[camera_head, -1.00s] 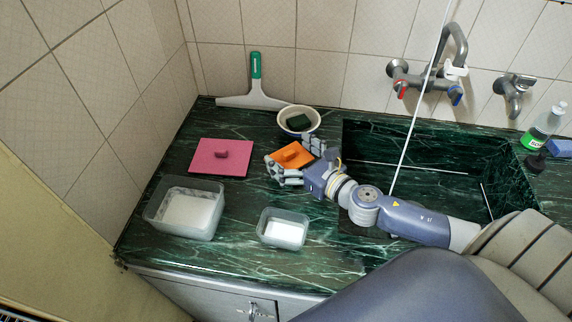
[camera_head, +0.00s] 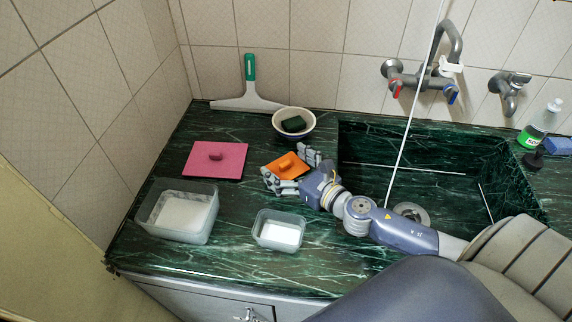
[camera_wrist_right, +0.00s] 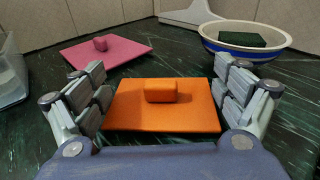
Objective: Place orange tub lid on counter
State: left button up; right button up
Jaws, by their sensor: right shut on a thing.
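The orange tub lid (camera_head: 286,166) is a flat square with a raised handle. It lies level between the fingers of my right gripper (camera_head: 290,163), at or just above the counter (camera_head: 230,198). A small clear tub (camera_head: 278,231) with white contents stands open in front of the lid. My left gripper is not in view.
A pink lid (camera_head: 216,160) lies to the left, behind a larger open tub (camera_head: 178,210). A bowl (camera_head: 294,123) with a dark green sponge stands just behind the orange lid. The sink (camera_head: 440,165) opens to the right. A squeegee (camera_head: 249,90) leans at the wall.

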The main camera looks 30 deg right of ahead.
jog(key=o, duration=0.5)
jog(key=shift+s+a+f, duration=0.1)
jog(key=shift+s+f, duration=0.2)
jog(key=shift+f, duration=0.55)
jog(key=shift+o, duration=0.6)
jog(key=shift+w+r+p, duration=0.1)
jog(key=shift+r+p, duration=0.4)
jog(key=shift+s+f+g, duration=0.2)
jog(key=shift+s+g, duration=0.05)
jog(key=shift+g, duration=0.05)
jog(key=v, duration=0.2)
jog(key=b+v, duration=0.1)
jog(key=v, duration=0.3)
jog(key=shift+r+b, duration=0.35)
jog(key=shift+b, duration=0.05)
jog(key=shift+s+d+r, duration=0.2)
jog(key=shift+s, duration=0.1)
